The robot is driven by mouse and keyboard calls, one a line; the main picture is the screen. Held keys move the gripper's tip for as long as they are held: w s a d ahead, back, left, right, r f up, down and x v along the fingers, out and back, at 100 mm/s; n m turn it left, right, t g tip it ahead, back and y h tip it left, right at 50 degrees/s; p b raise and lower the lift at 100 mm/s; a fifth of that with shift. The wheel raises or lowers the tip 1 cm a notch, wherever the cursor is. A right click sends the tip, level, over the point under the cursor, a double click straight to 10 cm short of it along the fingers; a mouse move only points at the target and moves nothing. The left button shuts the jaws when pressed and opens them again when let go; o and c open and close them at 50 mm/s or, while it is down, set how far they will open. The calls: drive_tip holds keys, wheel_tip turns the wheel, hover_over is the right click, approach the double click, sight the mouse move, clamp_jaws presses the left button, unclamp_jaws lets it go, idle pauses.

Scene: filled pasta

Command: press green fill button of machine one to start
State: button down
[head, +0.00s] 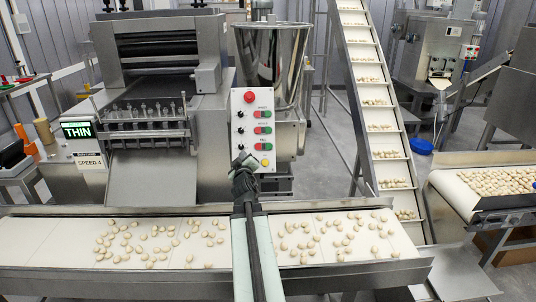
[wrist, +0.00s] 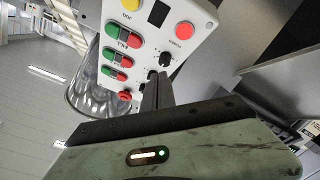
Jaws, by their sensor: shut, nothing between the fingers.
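The machine-one control panel (head: 238,103) is white, with rows of paired red and green buttons beside black knobs. The green fill button (head: 266,146) is in the lowest pair, above a yellow button. In the wrist view the panel appears upside down, and the green fill button (wrist: 110,29) is at upper left beside its red partner. My gripper (head: 243,162) is shut and empty, in front of the panel's lower left edge. In the wrist view its tips (wrist: 156,77) overlap the area by the black knobs, to the right of the button pairs. Contact with the panel cannot be told.
A conveyor (head: 40,240) with pasta pieces runs across the front, below my arm. A steel hopper (head: 285,55) stands behind the panel. An inclined conveyor (head: 385,155) rises at the right. A sheeting machine (head: 155,175) with a THIN display is at left.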

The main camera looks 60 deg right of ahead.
sight(271, 148)
drive_tip(key=s+d+r+n+t+h+b, duration=0.1)
drive_tip(key=s+d+r+n+t, duration=0.2)
drive_tip(key=s+d, duration=0.3)
drive_tip(key=s+r, duration=0.1)
drive_tip(key=s, duration=0.2)
drive_tip(key=shift+s+r+n+t+b, duration=0.15)
drive_tip(key=shift+s+n+t+b, duration=0.15)
drive_tip(key=shift+n, duration=0.1)
drive_tip(key=shift+w, duration=0.1)
drive_tip(key=w+d+f+b, duration=0.1)
drive_tip(key=d, duration=0.1)
drive_tip(key=w+d+f+b, duration=0.1)
drive_tip(key=f+b, duration=0.1)
drive_tip(key=w+d+f+b, duration=0.1)
drive_tip(key=w+d, duration=0.1)
drive_tip(key=shift+d+f, duration=0.25)
drive_tip(key=shift+d, duration=0.05)
drive_tip(key=shift+w+d+f+b, duration=0.1)
drive_tip(key=shift+w+d+b, duration=0.05)
drive_tip(key=shift+d+b, duration=0.15)
idle(1.0)
drive_tip(key=shift+w+d+f, duration=0.2)
drive_tip(key=shift+w, duration=0.05)
